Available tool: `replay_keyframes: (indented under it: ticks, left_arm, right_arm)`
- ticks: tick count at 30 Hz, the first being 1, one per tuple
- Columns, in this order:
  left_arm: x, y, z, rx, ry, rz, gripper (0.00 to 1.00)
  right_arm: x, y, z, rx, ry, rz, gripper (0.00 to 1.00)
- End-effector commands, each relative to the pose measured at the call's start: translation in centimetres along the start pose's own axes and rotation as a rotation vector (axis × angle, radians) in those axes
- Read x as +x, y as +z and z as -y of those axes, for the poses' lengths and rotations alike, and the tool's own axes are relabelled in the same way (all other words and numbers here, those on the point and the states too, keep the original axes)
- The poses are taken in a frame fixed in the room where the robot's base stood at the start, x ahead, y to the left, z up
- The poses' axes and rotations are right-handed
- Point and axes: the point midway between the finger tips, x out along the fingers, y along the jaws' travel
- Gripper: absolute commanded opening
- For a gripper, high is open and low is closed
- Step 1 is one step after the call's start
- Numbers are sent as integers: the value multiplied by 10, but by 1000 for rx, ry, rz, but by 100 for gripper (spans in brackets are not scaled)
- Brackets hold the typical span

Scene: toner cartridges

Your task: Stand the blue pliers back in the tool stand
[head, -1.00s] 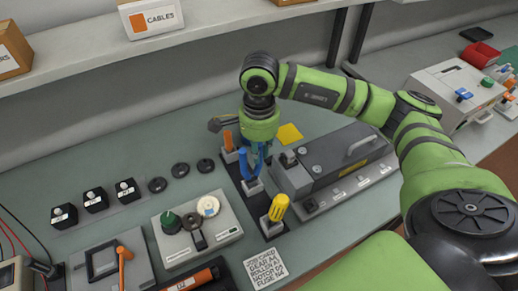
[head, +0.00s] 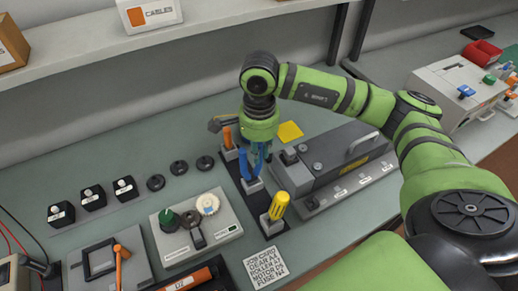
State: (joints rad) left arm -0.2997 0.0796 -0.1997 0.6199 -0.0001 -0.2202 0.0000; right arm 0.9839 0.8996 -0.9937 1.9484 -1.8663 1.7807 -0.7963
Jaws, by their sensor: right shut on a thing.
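The blue pliers (head: 246,164) are upright at the middle slot of the tool stand (head: 257,204), a dark strip with grey holders. Their blue handles show below my right gripper (head: 262,152), which points down and is shut on them. The fingertips are partly hidden by the wrist and handles. Whether the pliers rest fully in the holder I cannot tell. An orange-handled tool (head: 228,138) stands in the holder behind, and a yellow-handled screwdriver (head: 278,206) stands in the front holder. My left gripper is not in view.
A grey machine with a handle (head: 335,158) stands close right of the stand. A grey panel with knobs (head: 195,228) is at its front left. A job card (head: 266,267) lies in front. Small black discs (head: 179,168) lie to the left.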

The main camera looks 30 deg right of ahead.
Motion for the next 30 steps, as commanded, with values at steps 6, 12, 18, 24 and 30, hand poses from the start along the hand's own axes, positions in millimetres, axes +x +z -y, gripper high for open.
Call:
replay_keyframes:
  ticks: [6,12,18,24,30]
  left_arm:
    - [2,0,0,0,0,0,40]
    - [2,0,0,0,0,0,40]
    - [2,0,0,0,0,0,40]
    - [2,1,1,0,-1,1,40]
    - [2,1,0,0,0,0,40]
  right_arm:
    - [1,0,0,0,-1,0,0]
    - [1,0,0,0,-1,0,45]
    - [2,0,0,0,1,0,45]
    - [-9,0,1,1,-3,-1,45]
    - [-48,0,1,-1,-7,0,45]
